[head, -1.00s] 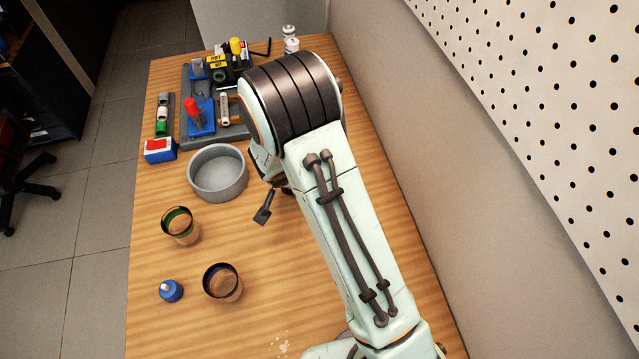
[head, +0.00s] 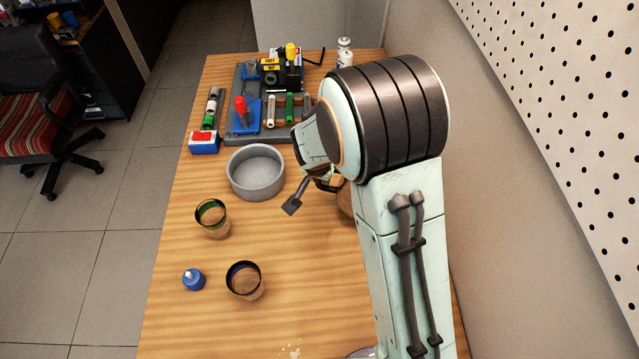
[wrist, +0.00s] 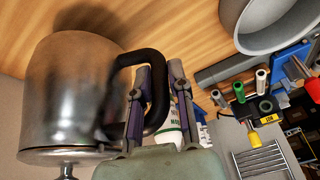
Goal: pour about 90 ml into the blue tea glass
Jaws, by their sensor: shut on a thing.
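A metal pot (wrist: 70,95) with a knobbed lid and a black loop handle (wrist: 155,65) fills the left of the wrist view. My gripper (wrist: 160,85) is shut on that handle. In the head view the pot (head: 345,202) is mostly hidden behind my arm; I cannot tell whether it touches the table. The blue tea glass (head: 245,282), with a dark bluish rim, stands upright at the front of the table, in front and left of my gripper. Its contents are unclear. A similar glass with a green rim (head: 212,218) stands behind it, to the left.
A grey round bowl (head: 256,173) stands behind the glasses. A tool tray (head: 235,130) and a red-and-blue box (head: 204,143) are at the back. A wall borders the right. Wood around the glasses is clear.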

